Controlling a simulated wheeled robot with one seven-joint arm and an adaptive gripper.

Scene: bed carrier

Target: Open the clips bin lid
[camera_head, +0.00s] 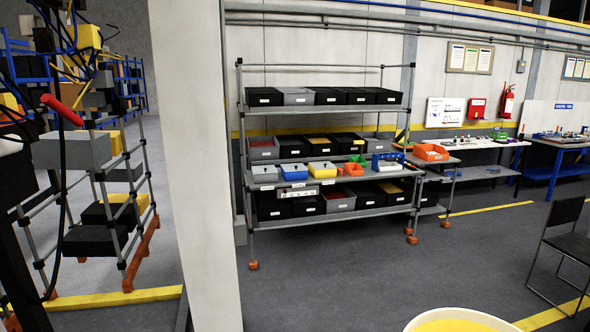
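A wheeled shelf rack stands at mid picture, some way off. On its middle shelf, three small lidded bins sit side by side at the front: a grey bin (265,174), a blue bin (293,172) and a yellow bin (322,170). Their lids look closed. Small labels on the shelf edge are too small to read, so I cannot tell which is the clips bin. My gripper is not in view.
Open orange bins (353,169) and a blue holder (388,162) sit right of the lidded bins. A pale pillar (195,150) stands left of the rack. A round yellow-topped object (460,325) and a black chair (568,245) are at lower right. Floor before the rack is clear.

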